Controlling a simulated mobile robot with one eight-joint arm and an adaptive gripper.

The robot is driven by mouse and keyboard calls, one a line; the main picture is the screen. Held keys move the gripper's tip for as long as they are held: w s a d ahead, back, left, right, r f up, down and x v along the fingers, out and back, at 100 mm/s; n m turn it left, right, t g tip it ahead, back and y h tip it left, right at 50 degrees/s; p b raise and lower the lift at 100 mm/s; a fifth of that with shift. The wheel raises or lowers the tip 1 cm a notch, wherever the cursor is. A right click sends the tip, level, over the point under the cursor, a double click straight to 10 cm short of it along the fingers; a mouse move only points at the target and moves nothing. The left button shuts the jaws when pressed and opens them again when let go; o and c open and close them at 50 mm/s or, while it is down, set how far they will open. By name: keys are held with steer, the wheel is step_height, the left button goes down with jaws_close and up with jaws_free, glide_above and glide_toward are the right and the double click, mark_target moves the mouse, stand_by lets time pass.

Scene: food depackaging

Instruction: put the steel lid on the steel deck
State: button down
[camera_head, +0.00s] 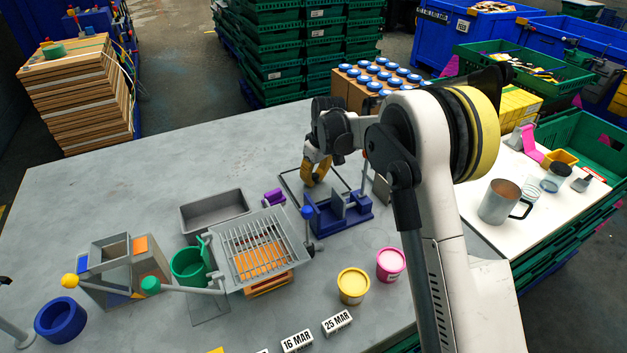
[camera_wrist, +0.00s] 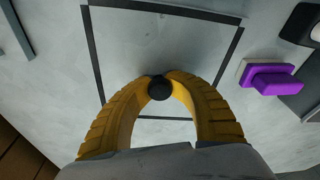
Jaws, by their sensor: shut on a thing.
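My gripper (camera_head: 316,181) is at the middle of the table, its yellow fingers pointing down. In the wrist view my gripper (camera_wrist: 160,86) is shut on a small round black knob (camera_wrist: 160,90). I take the knob to be the steel lid's handle; the fingers and knob hide part of what is beneath. A dark-edged grey square (camera_wrist: 160,45) lies under the knob, and I cannot tell whether it is the lid, the deck or a marking. I cannot clearly identify the steel deck.
A blue fixture (camera_head: 340,214) stands close to the right of my gripper. A purple block (camera_head: 275,197), a grey tray (camera_head: 214,211) and a slotted rack (camera_head: 270,232) are to the left. Yellow (camera_head: 353,286) and pink (camera_head: 391,264) tubs stand in front. The table's far left is clear.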

mark_target(320, 186)
steer(key=shift+f, duration=0.15)
steer(key=c, duration=1.3)
jaws_free()
steer(key=s+d+r+m+t+p, duration=0.15)
steer(key=s+r, duration=0.25)
steer(key=r, duration=0.5)
steer(key=s+d+r+g+p, duration=0.1)
steer(key=s+d+r+p, duration=0.15)
steer(key=r, duration=0.75)
steer(key=s+d+r+m+t, duration=0.1)
steer(key=s+d+r, duration=0.2)
steer(key=s, duration=0.3)
steer(key=s+d+r+m+t, duration=0.1)
steer(key=s+d+r+m, duration=0.1)
steer(key=s, duration=0.4)
steer(key=s+d+f+m+t, duration=0.1)
steer(key=s+d+f+m, duration=0.1)
steer(key=s, duration=0.7)
steer(key=s+d+f+m+t+h, duration=0.1)
steer(key=s+d+t, duration=0.1)
steer(key=s, duration=0.8)
steer(key=shift+d+f+m+h, duration=0.3)
steer(key=shift+d+f+m, duration=0.1)
steer(key=shift+d, duration=0.35)
steer(key=shift+s, duration=0.1)
